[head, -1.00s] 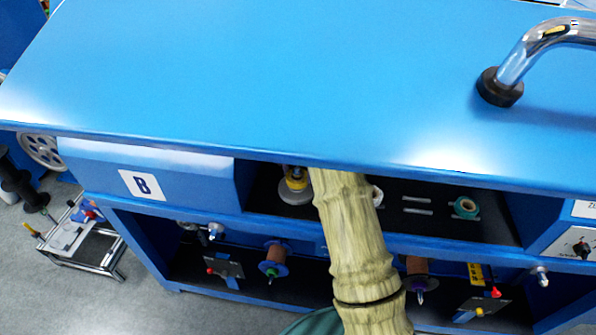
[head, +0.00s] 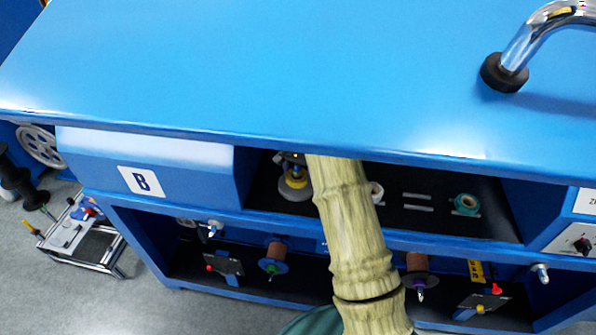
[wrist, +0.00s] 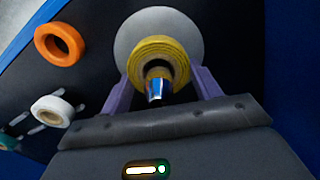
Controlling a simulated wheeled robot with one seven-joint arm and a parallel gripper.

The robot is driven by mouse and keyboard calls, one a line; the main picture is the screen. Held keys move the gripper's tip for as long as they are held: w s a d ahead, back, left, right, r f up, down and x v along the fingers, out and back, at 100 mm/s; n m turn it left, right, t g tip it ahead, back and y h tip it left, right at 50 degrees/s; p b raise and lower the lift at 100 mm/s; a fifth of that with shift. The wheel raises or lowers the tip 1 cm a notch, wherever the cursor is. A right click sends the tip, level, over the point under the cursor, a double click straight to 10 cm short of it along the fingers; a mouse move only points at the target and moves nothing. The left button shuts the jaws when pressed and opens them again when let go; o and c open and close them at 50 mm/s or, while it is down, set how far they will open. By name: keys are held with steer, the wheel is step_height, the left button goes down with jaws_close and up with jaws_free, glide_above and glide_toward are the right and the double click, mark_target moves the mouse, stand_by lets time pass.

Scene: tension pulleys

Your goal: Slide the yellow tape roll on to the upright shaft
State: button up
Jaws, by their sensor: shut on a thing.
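The yellow tape roll (wrist: 157,60) is between the two purple fingers of my gripper (wrist: 160,76), which is shut on it. The upright shaft (wrist: 157,88) has a shiny metal tip that shows through the roll's hole, so the roll is around the shaft. A pale grey disc (wrist: 135,42) lies behind the roll; I cannot tell whether the two touch. In the head view, the yellow roll (head: 293,181) shows in the blue machine's upper bay, partly hidden, and the pale disc (head: 292,193) is beneath it. My arm hides most of the gripper there.
An orange ring (wrist: 60,44), a white roll (wrist: 52,110) and a teal roll (head: 466,204) sit on the dark bay floor. The blue machine top (head: 250,75) overhangs the bay. A blue wall (wrist: 292,80) stands close at right in the wrist view.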

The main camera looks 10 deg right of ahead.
steer(key=o, duration=1.1)
steer(key=shift+f, duration=0.1)
step_height(320, 180, up, 18)
steer(key=shift+f+b, duration=0.25)
steer(key=shift+b, duration=0.75)
